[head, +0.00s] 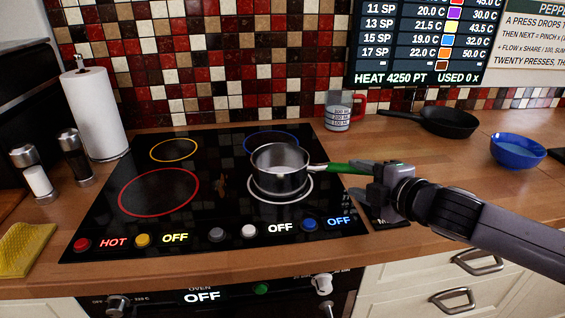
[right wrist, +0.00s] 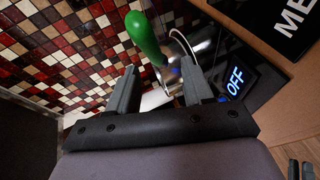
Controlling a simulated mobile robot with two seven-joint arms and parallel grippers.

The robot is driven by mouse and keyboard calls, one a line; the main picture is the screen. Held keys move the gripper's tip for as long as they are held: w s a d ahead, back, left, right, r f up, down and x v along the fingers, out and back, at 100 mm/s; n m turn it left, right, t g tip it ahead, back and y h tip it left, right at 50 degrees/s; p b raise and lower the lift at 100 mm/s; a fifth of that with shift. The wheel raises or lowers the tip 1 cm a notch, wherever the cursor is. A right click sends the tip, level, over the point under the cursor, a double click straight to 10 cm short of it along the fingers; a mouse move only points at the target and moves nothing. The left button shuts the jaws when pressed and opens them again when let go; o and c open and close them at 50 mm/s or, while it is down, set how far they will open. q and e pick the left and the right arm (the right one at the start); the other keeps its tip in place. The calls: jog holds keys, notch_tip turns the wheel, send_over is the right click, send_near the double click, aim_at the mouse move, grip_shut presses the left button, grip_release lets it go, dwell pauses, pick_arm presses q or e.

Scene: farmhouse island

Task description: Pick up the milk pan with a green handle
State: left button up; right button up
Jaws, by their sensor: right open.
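The milk pan (head: 280,167) is a small steel pot standing on the white-ringed front right burner of the black cooktop. Its green handle (head: 340,168) points right, toward my right gripper. My right gripper (head: 372,180) is open, with its fingers close to the handle's end; it hides part of what lies behind it. In the right wrist view, the green handle (right wrist: 143,36) shows just beyond and between the two open fingers of the gripper (right wrist: 157,72), with the steel pan (right wrist: 190,50) partly hidden behind. I cannot tell whether the fingers touch the handle. My left gripper is not in view.
A measuring cup with a red handle (head: 338,112), a black skillet (head: 448,122) and a blue bowl (head: 517,150) stand on the counter behind and to the right. A paper towel roll (head: 93,115) and two shakers are at left. The left burners are empty.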

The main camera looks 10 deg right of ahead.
aim_at(341, 168)
jog(key=shift+r+p+x, duration=0.2)
jog(key=shift+x, duration=1.6)
jog(key=shift+r+p+x, duration=0.2)
jog(key=shift+x, duration=1.6)
jog(key=shift+a, duration=0.15)
grip_shut()
jog(key=shift+r, duration=0.15)
